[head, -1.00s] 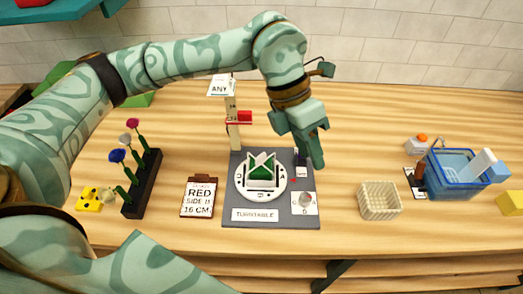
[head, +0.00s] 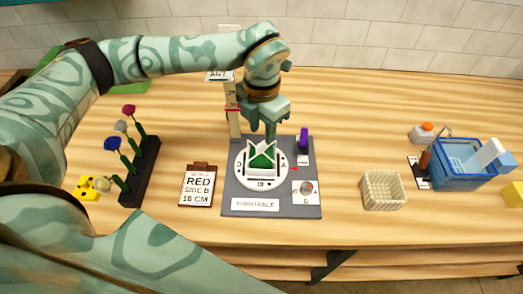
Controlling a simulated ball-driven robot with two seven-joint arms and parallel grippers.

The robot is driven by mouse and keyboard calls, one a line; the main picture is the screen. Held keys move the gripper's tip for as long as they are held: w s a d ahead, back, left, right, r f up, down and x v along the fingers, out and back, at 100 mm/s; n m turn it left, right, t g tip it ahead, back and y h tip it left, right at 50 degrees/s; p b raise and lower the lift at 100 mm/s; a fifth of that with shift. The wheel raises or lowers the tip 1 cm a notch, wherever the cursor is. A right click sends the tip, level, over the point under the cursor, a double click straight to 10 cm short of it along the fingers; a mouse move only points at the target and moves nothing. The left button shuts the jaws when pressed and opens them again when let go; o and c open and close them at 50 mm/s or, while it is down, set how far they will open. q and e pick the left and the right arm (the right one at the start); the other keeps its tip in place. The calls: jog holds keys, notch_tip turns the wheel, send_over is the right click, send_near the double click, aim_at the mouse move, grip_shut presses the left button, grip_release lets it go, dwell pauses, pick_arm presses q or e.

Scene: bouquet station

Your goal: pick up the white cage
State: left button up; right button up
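A white, pointed-walled holder (head: 262,168) with green inside stands on the round white turntable disc (head: 241,176), and may be the white cage. A cream woven-looking basket (head: 382,204) stands apart on the table to the right. My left gripper (head: 268,130) points down just behind and above the white holder, near the ruler post. Its fingers overlap in this view, so I cannot tell whether they are apart. I see nothing clearly held in it. My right gripper is out of view.
A clipboard (head: 198,186) and a dark flower rack (head: 142,172) are left. A blue basin (head: 462,180) is at right. The table between turntable and basket is clear.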

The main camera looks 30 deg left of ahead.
aim_at(261, 144)
pick_arm(q)
notch_tip(261, 144, down, 5)
jog(key=shift+s+r, duration=0.15)
jog(key=shift+r, duration=0.05)
grip_shut()
